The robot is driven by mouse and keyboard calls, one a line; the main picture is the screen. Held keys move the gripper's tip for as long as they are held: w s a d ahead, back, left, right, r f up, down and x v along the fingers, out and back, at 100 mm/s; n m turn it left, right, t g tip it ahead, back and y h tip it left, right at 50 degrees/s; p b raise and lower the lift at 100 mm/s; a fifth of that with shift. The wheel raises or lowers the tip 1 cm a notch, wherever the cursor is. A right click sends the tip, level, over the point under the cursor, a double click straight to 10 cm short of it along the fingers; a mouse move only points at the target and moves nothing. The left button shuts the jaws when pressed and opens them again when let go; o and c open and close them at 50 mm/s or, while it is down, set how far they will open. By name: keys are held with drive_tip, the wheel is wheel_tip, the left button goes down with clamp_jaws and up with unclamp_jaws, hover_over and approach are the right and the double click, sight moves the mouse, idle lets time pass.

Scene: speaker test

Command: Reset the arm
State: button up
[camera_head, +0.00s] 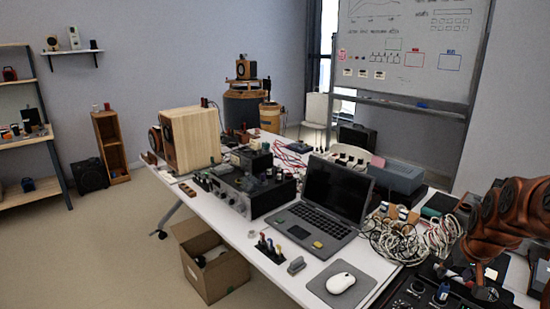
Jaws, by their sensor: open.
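My copper-brown arm with round dark joint caps (510,208) reaches in from the right edge, above the right end of the white table (215,184). My gripper (482,289) hangs at its lower end, over the dark equipment there. It is small and partly lost against that background. It is open, and I see nothing held in it.
An open laptop (338,190), a white mouse (341,283) on a grey pad and a heap of pale cables (405,240) lie left of my arm. Black audio gear (268,196) and a wooden speaker (193,140) stand farther left. A cardboard box (215,275) is on the floor.

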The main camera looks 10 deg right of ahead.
drive_tip(key=s+a+r+n+g+y, duration=0.15)
drive_tip(key=s+a, duration=0.25)
drive_tip(key=a, duration=0.8)
drive_tip(key=s+a+r+n+g, duration=0.15)
drive_tip(key=s+a, duration=0.25)
drive_tip(key=a, duration=0.7)
drive_tip(key=s+a+n+g, duration=0.1)
drive_tip(key=s+a, duration=0.4)
drive_tip(key=s, duration=0.4)
drive_tip(key=s+a+f+g, duration=0.1)
drive_tip(key=s+a, duration=0.4)
drive_tip(key=s, duration=0.4)
drive_tip(key=shift+a+f+n+g, duration=0.3)
drive_tip(key=shift+a+n+g, duration=0.05)
drive_tip(key=shift+n+g, duration=0.05)
drive_tip(key=shift+d, duration=0.15)
